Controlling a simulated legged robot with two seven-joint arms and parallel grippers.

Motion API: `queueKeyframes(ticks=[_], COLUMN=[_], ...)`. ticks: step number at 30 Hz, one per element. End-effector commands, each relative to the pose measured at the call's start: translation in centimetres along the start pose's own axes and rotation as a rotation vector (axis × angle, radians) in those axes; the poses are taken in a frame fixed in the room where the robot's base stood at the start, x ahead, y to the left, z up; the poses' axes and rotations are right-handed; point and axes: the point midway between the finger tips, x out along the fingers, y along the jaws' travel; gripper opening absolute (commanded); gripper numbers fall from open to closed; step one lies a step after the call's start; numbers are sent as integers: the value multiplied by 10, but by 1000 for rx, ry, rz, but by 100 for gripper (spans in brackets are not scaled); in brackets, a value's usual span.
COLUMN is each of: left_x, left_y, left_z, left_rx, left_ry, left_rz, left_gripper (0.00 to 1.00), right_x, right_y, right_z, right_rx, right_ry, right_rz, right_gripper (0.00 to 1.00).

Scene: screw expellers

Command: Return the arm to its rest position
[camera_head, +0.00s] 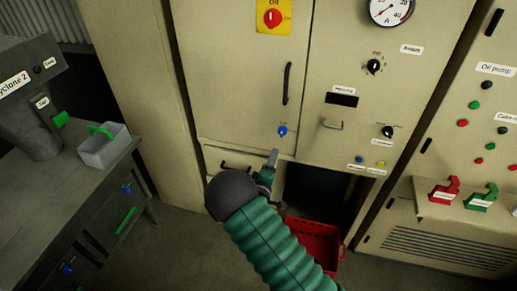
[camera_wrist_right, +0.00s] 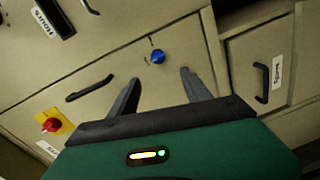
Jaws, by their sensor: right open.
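My right arm (camera_head: 280,245), in a green ribbed sleeve, reaches up from the bottom of the head view. Its gripper (camera_head: 268,168) is in front of the beige cabinet (camera_head: 235,60), a little below a blue knob (camera_head: 282,131). In the right wrist view the two dark fingers of this gripper (camera_wrist_right: 160,75) are spread with nothing between them. The blue knob (camera_wrist_right: 158,57) shows beyond the fingertips, apart from them. The gripper hides part of the lower drawer. My left gripper is not in view.
A red crate (camera_head: 315,240) stands on the floor under an open recess. A dark table (camera_head: 30,190) with a grey bin (camera_head: 103,150) is at the left. Red and green levers (camera_head: 445,190) stick out at the right. Cabinet handles (camera_head: 287,84) stand proud of the doors.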

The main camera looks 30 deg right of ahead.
Motion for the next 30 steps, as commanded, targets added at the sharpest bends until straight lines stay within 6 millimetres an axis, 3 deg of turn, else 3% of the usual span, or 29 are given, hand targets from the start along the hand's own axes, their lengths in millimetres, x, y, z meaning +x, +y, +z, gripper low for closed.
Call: queueKeyframes(ticks=[5,8,9,11,14,15,18,21,25,30], left_x=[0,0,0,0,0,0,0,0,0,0], left_y=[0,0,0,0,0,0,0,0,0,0], left_z=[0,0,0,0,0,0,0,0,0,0], left_rx=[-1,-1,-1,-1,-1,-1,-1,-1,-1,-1], left_ry=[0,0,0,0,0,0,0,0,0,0], left_rz=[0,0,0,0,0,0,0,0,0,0], left_gripper=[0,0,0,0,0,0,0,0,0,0], right_x=[-3,-16,-29,-63,-149,-185,-261,-306,-328,-330], right_y=[-1,-11,-18,-27,-33,-31,-22,-13,-8,-8], right_z=[-3,-15,-24,-39,-51,-48,-21,12,35,38], right_rx=[28,177,272,422,605,639,646,608,576,572], right_ry=[4,20,25,21,-45,-93,-236,-366,-452,-465], right_rz=[-29,-194,-308,-516,-880,-1000,-1199,-1275,-1291,-1293], right_gripper=[57,57,57,57,57,57,57,57,57,57])
